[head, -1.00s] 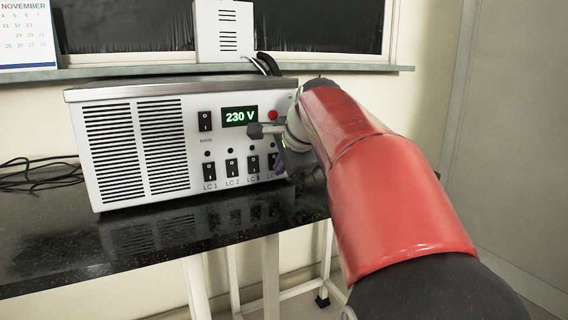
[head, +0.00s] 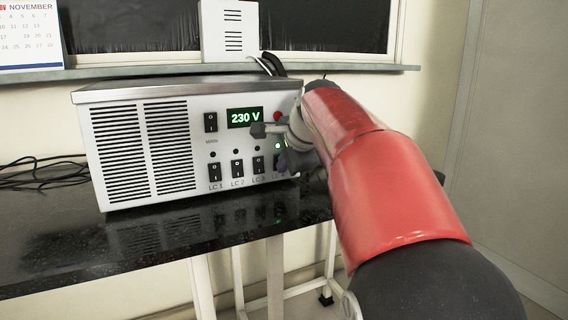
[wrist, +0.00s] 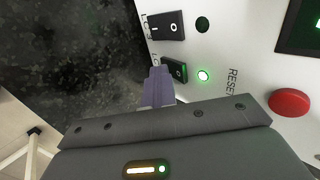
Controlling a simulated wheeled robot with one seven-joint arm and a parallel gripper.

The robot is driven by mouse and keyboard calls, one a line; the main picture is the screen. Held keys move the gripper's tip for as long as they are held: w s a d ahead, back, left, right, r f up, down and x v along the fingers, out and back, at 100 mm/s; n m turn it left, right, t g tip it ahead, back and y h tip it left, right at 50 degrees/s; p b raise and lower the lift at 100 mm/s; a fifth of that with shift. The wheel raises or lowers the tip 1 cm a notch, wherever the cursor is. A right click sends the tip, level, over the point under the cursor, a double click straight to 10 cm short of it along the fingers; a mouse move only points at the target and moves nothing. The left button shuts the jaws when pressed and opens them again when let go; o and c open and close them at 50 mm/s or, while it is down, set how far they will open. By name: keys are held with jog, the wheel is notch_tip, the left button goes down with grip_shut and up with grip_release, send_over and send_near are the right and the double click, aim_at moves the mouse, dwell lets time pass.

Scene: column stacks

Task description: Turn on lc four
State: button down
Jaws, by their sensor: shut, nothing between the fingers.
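The LC 4 switch (wrist: 176,69) is the end rocker of the lower row, partly hidden by my fingers in the wrist view. The lamp beside it (wrist: 204,75) glows green, and it also shows in the head view (head: 278,145). The LC 3 switch (wrist: 167,26) is beside it, and its lamp (wrist: 202,25) is dark. My gripper (wrist: 158,73) is shut and empty, its tips right at the LC 4 switch; I cannot tell whether they touch it.
A red reset button (wrist: 289,103) is close to my gripper. The main switch (head: 210,122) and the LC 1 (head: 214,172) and LC 2 (head: 237,169) switches are on the same panel. Black cables (head: 40,175) lie at left on the worktop (head: 120,245).

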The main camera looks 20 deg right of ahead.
jog(key=shift+r+p, duration=0.5)
jog(key=shift+r, duration=0.25)
jog(key=shift+s, duration=0.15)
